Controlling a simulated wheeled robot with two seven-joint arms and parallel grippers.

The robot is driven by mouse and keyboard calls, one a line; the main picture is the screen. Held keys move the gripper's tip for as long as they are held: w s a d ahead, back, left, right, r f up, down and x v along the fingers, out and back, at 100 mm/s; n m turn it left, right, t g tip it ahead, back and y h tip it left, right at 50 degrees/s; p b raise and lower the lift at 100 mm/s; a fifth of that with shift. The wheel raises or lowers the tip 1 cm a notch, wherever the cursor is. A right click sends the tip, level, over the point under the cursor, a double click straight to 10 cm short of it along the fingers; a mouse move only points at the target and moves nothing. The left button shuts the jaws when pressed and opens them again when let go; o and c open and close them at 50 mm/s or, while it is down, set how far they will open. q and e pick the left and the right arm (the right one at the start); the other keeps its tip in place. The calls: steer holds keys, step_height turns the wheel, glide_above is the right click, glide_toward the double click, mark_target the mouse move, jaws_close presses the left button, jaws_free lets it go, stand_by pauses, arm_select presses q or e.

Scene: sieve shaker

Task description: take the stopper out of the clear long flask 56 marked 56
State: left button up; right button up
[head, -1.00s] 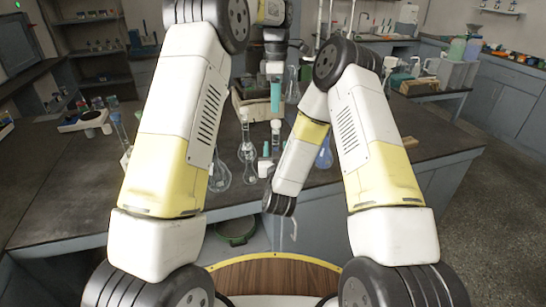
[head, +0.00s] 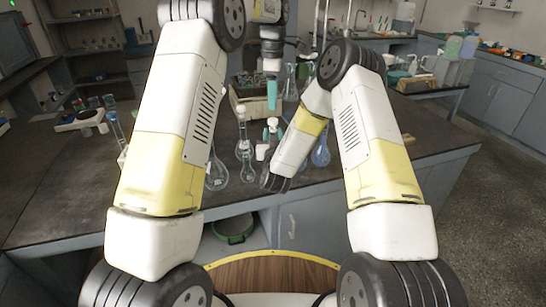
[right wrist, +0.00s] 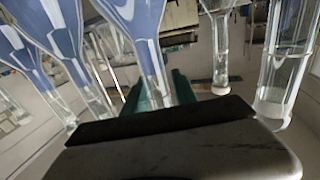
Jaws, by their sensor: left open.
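Clear long-necked flasks stand on the dark bench in the head view; one (head: 246,150) is left of my right gripper. No mark 56 is readable, so I cannot tell which flask is meant. My left gripper (head: 271,95) hangs with teal fingers pointing down, open, above the bench behind the flasks. My right gripper (head: 268,131) is low among the glassware, partly hidden by its own arm. In the right wrist view its green fingers (right wrist: 166,90) stand apart, with a clear neck (right wrist: 153,75) showing between or behind them; contact cannot be told.
A round flask (head: 217,174) stands partly behind my left arm. A blue-tinted flask (head: 321,153) stands right of my right forearm. In the right wrist view, a clear cylinder (right wrist: 285,75) stands at right.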

jaws_close()
stand_by(1.2)
